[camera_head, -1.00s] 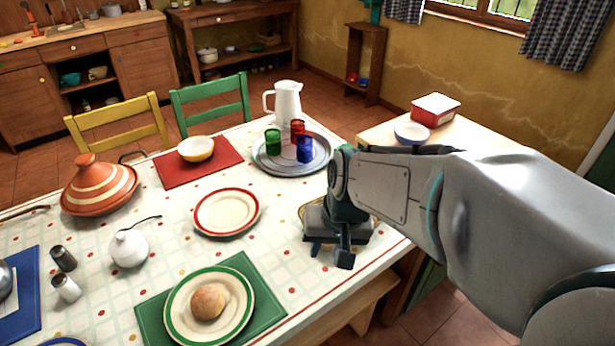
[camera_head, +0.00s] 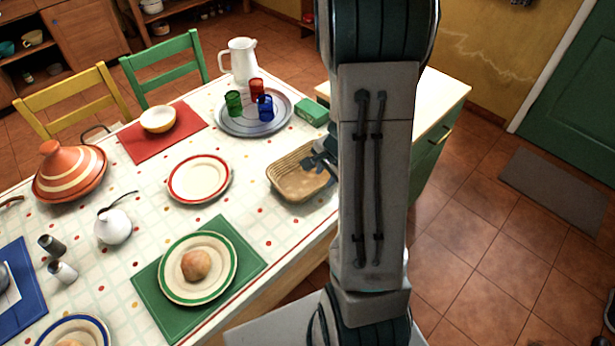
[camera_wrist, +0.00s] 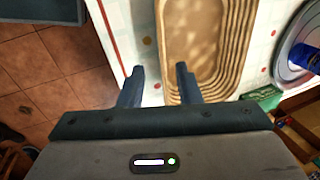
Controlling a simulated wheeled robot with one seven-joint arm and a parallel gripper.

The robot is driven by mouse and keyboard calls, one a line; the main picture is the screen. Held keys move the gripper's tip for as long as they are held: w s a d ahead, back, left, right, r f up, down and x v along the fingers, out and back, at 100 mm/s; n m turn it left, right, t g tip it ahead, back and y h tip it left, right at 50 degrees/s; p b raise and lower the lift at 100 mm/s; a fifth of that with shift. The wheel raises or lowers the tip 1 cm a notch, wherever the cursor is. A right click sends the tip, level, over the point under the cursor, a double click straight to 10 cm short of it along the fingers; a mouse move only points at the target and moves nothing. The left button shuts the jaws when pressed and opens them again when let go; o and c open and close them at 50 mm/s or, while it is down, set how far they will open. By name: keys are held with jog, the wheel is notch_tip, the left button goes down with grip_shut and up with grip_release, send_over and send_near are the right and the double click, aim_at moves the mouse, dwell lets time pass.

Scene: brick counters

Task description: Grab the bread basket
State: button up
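The bread basket (camera_head: 283,188) is a shallow, oblong, tan wicker tray on the near right part of the dining table; it looks empty. My arm hides its right end in the head view. My gripper (camera_head: 322,158) is at the basket's right side there, mostly hidden by the arm. In the wrist view the gripper (camera_wrist: 160,70) is open, with its two dark fingers apart. One finger appears outside the rim and the other over the inside of the basket (camera_wrist: 235,62). I cannot tell how far the fingertips are above the rim.
A green box (camera_head: 312,111) lies beside the basket, near a round metal tray (camera_head: 236,128) with coloured cups. A red-rimmed plate (camera_head: 200,180) and a green-rimmed plate with a roll (camera_head: 196,266) are to the left. Floor (camera_head: 480,230) is open at right.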

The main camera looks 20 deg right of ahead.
aim_at(321, 185)
jog(key=x, duration=0.2)
jog(key=b+x, duration=0.1)
jog(key=x, duration=0.5)
jog(key=shift+w+d+b, duration=0.3)
jog(key=shift+b, duration=0.1)
jog(key=shift+c, duration=0.3)
grip_shut()
